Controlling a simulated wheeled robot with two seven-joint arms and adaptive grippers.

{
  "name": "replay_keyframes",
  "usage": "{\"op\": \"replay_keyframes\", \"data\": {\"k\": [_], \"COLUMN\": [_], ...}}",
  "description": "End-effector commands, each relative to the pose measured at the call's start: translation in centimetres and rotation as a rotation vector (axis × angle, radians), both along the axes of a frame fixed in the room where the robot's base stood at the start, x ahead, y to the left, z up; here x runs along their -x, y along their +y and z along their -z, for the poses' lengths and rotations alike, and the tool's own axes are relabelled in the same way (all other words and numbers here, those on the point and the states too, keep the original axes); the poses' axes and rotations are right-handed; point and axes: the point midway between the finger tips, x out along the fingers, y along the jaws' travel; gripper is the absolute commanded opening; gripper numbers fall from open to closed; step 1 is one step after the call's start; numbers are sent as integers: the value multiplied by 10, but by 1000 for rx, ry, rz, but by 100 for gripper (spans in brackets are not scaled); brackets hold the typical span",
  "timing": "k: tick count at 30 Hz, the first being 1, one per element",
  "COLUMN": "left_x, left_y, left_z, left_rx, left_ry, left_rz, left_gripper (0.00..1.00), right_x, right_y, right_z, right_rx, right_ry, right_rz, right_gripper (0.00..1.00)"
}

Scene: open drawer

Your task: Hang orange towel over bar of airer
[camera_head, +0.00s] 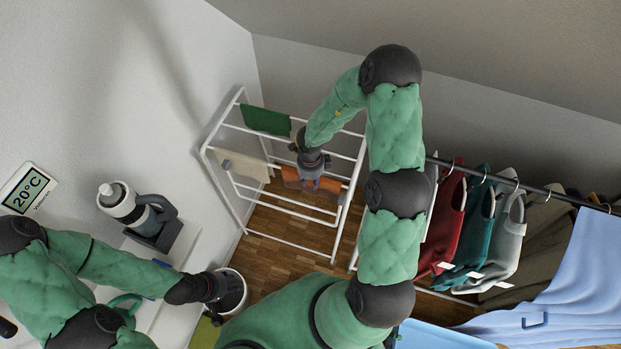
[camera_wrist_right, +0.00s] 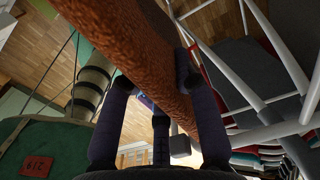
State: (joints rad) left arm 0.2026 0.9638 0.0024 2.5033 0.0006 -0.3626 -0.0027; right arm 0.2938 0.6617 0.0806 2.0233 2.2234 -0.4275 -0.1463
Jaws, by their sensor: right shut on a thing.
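The orange towel (camera_head: 326,187) is at the white airer (camera_head: 293,241), by a bar on its near side, below my right gripper (camera_head: 310,180). In the right wrist view the towel (camera_wrist_right: 145,50) runs as a thick orange strip across the dark fingers of my right gripper (camera_wrist_right: 155,78), which is shut on it. White airer bars (camera_wrist_right: 235,95) show to its right there. I cannot tell whether the towel rests on the bar. My left gripper (camera_head: 213,289) is at the lower left, far from the airer; its fingers are not clear.
A green cloth (camera_head: 265,120) and a beige cloth (camera_head: 243,166) hang on the airer. A clothes rail (camera_head: 530,189) with several garments stands to the right. A white round object (camera_head: 234,291) is beside my left gripper. Wooden floor (camera_head: 270,262) shows below the airer.

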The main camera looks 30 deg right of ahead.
Motion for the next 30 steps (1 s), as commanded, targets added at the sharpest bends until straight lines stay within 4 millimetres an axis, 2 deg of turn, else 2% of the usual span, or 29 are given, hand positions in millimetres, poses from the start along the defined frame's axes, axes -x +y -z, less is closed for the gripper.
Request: {"op": "replay_keyframes", "data": {"k": [10, 11, 13, 14, 24, 30], "left_x": [0, 0, 0, 0, 0, 0], "left_y": [0, 0, 0, 0, 0, 0], "left_z": [0, 0, 0, 0, 1, 0], "left_rx": [0, 0, 0, 0, 0, 0], "left_ry": [0, 0, 0, 0, 0, 0], "left_rz": [0, 0, 0, 0, 0, 0], "left_gripper": [40, 40, 40, 40, 40, 40], "right_x": [0, 0, 0, 0, 0, -1], "right_y": [0, 0, 0, 0, 0, -1], "right_z": [2, 2, 2, 2, 1, -21], "right_rx": [0, 0, 0, 0, 1, 2], "right_ry": [0, 0, 0, 0, -1, -3], "right_rz": [0, 0, 0, 0, 0, 1], "right_gripper": [0, 36, 56, 58, 58, 58]}}
